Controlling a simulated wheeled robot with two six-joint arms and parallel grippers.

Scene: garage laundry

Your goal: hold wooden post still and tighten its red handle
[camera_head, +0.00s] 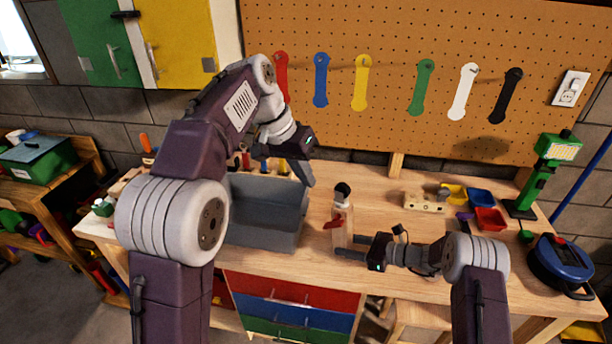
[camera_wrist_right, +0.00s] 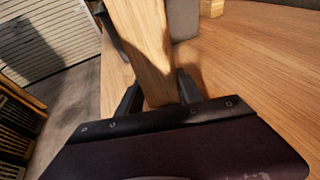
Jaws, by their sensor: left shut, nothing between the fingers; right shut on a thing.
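The wooden post (camera_head: 342,232) stands upright near the front of the workbench, with a dark knob-like top. Its red handle (camera_head: 333,222) sticks out on the left side of the post. My right gripper (camera_head: 350,246) is shut on the lower part of the post from the right. In the right wrist view the post (camera_wrist_right: 147,45) runs up between the two dark fingers (camera_wrist_right: 158,92), and the red handle does not show. My left gripper (camera_head: 308,176) is shut and empty, up and left of the post, apart from it, over the right side of the grey bin.
The grey bin (camera_head: 262,232) stands left of the post. A wooden block with holes (camera_head: 424,202), a red tray (camera_head: 490,219) and a blue tray (camera_head: 480,197) lie to the right. A green lamp (camera_head: 540,175) stands at the right end. Bare benchtop (camera_head: 385,210) shows behind the post.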

